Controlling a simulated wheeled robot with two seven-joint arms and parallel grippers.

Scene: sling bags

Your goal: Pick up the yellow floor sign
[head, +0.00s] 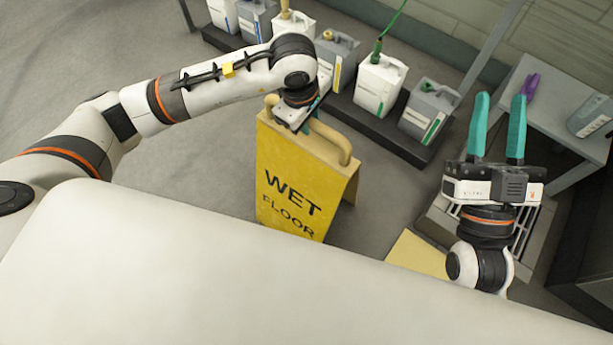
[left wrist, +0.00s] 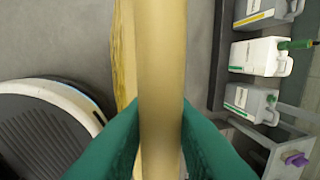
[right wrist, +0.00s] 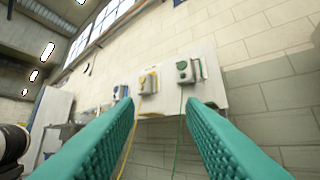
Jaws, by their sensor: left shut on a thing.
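The yellow floor sign (head: 300,190) with "WET FLOOR" lettering stands upright in the middle of the head view, with a tan tubular handle (head: 338,140) at its top. My left gripper (head: 298,118) is at the top of the sign. In the left wrist view its green fingers (left wrist: 160,135) are shut on the tan handle bar (left wrist: 161,60), one on each side. My right gripper (head: 500,125) is raised at the right, apart from the sign. It is open, and its green fingers (right wrist: 165,115) have nothing between them in the right wrist view.
Several jugs (head: 380,85) stand on a low dark platform (head: 400,135) behind the sign. A grey table (head: 560,115) at the right bears a purple item (head: 530,87) and a grey container (head: 592,115). A grated unit (head: 515,225) is under my right arm. Grey floor (head: 215,170) lies open left of the sign.

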